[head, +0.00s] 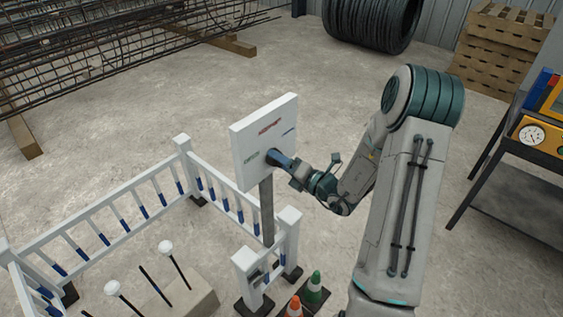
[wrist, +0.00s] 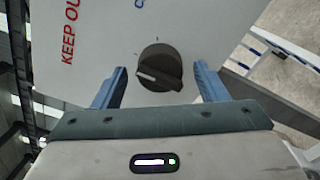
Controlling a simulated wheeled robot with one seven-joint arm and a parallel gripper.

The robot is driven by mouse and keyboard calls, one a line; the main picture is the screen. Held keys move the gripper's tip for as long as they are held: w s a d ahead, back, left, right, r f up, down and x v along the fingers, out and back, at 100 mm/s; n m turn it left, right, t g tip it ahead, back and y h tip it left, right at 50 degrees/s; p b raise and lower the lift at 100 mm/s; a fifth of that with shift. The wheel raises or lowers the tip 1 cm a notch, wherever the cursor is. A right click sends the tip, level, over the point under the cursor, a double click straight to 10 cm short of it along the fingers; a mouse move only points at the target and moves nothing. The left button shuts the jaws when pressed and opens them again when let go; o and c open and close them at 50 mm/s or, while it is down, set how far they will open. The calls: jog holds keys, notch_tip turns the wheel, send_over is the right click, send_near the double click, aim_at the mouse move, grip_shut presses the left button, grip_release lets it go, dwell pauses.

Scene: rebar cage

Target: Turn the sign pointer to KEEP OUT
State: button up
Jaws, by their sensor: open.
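The white sign board (head: 262,118) stands on a grey post (head: 267,215) and carries red lettering and darker lettering. In the wrist view, the red words KEEP OUT (wrist: 70,35) run along the left, and blue lettering (wrist: 139,4), cut off by the frame, is at the top. The sign pointer is a dark round knob (wrist: 160,68) with a raised bar and a white mark at the bar's left end. My gripper (wrist: 157,86) is open, its blue fingers on either side of the knob with gaps showing. In the head view, my gripper (head: 277,157) is at the board's face and hides the knob.
White railings with blue-banded bars (head: 110,220) enclose the floor around the post. White-topped stakes (head: 166,248) stand in a block inside. An orange cone (head: 294,306) and a green cone (head: 315,288) stand at the front. A bench (head: 535,150) is at the right.

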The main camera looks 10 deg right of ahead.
jog(key=b+v, duration=0.2)
jog(key=v, duration=1.1)
jog(key=shift+s+d, duration=0.2)
jog(key=shift+s, duration=0.1)
jog(key=s+a+r+n+g, duration=0.3)
jog(key=s+a+n+g, duration=1)
jog(key=n, duration=1)
jog(key=s+d+r+n+h, duration=0.2)
jog(key=n+h, duration=0.3)
jog(key=n, duration=0.4)
jog(key=s+d+r+n+t+h, duration=0.1)
jog(key=r+n+h, duration=0.3)
jog(key=n, duration=0.4)
jog(key=shift+s+d+n+h, duration=0.4)
jog(key=shift+d+h, duration=0.4)
jog(key=shift+d, duration=0.05)
